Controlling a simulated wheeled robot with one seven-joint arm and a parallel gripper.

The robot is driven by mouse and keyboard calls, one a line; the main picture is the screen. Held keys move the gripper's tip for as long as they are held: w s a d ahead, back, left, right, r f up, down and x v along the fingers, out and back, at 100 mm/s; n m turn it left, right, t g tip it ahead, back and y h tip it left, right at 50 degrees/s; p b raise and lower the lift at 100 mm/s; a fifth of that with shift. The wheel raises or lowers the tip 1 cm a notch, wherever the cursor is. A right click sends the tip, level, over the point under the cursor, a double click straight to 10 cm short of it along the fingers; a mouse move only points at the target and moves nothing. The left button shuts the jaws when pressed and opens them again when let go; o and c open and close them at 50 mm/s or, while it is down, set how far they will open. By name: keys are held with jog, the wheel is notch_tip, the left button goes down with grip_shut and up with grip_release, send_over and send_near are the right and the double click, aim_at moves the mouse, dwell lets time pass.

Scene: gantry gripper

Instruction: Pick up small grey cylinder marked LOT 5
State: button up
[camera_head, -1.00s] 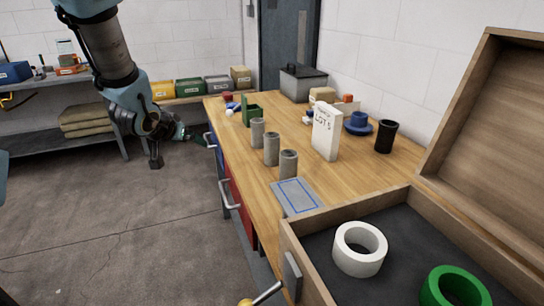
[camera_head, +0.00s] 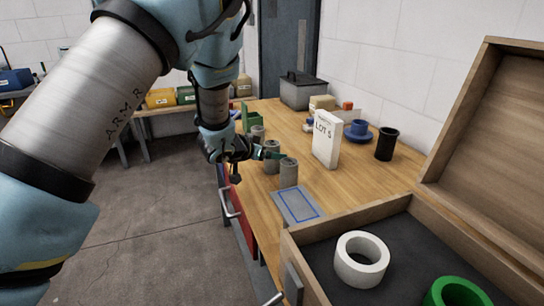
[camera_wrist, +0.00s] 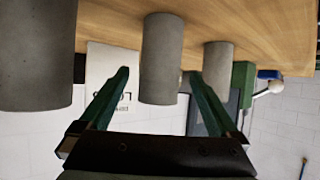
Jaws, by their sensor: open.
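Three grey cylinders stand upright in a row on the wooden bench: the near one (camera_head: 289,173), the middle one (camera_head: 271,164) and the far one (camera_head: 257,133). I read no marking on them. A white block reading LOT 5 (camera_head: 326,140) stands to their right. My gripper (camera_head: 268,152) is at the row, its green fingers by the middle cylinder. In the upside-down wrist view, my open gripper (camera_wrist: 160,76) has the middle cylinder (camera_wrist: 162,50) appearing between its fingertips; whether they reach around it is unclear. The near cylinder (camera_wrist: 36,50) is left, the far one (camera_wrist: 219,62) right.
A grey plate with a blue outline (camera_head: 297,206) lies in front of the row. An open wooden box (camera_head: 400,208) holds a white ring (camera_head: 361,259) and a green ring (camera_head: 456,292). A black cylinder (camera_head: 386,144) and blue part (camera_head: 357,131) stand at the right.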

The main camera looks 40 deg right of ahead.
jog(key=p+x, duration=0.1)
jog(key=x, duration=0.1)
jog(key=p+x, duration=0.1)
jog(key=shift+d+r, duration=0.15)
jog(key=shift+d, duration=0.4)
jog(key=shift+w+d+f, duration=0.15)
jog(key=shift+d+f, duration=0.15)
jog(key=shift+d, duration=0.1)
jog(key=shift+c, duration=0.4)
grip_shut()
